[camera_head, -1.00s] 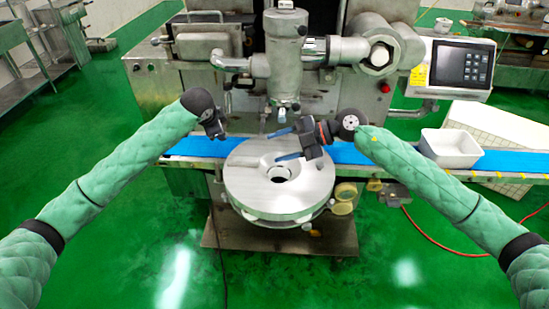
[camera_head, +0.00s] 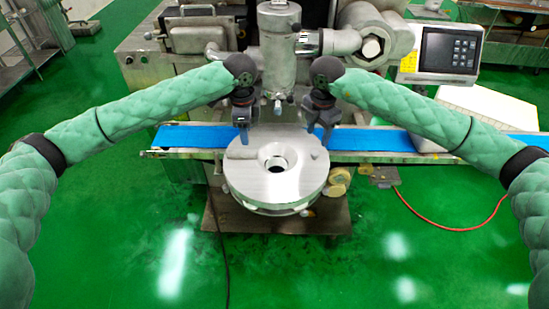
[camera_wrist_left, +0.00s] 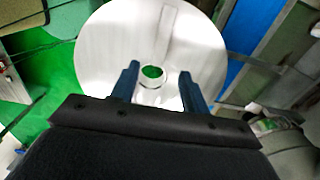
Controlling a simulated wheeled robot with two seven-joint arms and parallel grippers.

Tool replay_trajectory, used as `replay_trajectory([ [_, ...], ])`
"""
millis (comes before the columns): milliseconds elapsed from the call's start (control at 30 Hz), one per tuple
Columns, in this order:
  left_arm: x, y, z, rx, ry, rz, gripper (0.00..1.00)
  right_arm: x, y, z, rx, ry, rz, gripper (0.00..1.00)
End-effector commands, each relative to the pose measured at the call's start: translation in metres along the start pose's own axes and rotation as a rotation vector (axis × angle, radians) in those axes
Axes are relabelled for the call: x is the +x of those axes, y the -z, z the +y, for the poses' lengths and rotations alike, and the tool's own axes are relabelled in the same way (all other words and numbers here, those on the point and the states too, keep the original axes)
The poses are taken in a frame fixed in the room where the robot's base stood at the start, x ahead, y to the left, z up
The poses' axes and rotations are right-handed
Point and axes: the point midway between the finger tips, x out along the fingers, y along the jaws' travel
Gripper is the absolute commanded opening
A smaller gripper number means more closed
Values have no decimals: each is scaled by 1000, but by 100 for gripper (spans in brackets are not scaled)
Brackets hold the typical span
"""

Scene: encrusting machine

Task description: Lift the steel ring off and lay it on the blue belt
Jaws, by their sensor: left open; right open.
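The steel ring (camera_head: 276,185) is a broad, shiny round piece with a central hole, sitting on the machine's stand in front of the blue belt (camera_head: 195,137). It also fills the middle of the left wrist view (camera_wrist_left: 100,62). My left gripper (camera_head: 243,139) points down over the ring's back left edge. In the wrist view its two blue fingers (camera_wrist_left: 158,90) are apart with nothing between them but the ring's surface and hole beyond. My right gripper (camera_head: 322,136) points down by the ring's back right edge, open and empty. Whether any finger touches the ring cannot be told.
The belt runs left to right behind the ring, with bare stretches on both sides. A vertical steel nozzle (camera_head: 279,60) hangs behind the ring between my grippers. A control panel (camera_head: 450,50) is at upper right.

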Motion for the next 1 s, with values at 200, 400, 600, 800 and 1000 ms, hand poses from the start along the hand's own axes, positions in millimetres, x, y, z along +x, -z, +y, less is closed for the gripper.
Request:
replay_trajectory([
  [200,9,0,0,-1,0,0,45,10,0,0,-1,0,2,50],
  [400,36,0,0,-1,-1,0,45,36,1,0,-1,1,3,50],
  [600,61,0,0,-1,2,1,45,62,1,0,-1,0,3,50],
  [800,75,0,0,-1,1,0,45,76,1,0,-1,0,3,50],
  [1000,78,0,0,-1,2,1,45,78,1,0,-1,-1,2,50],
])
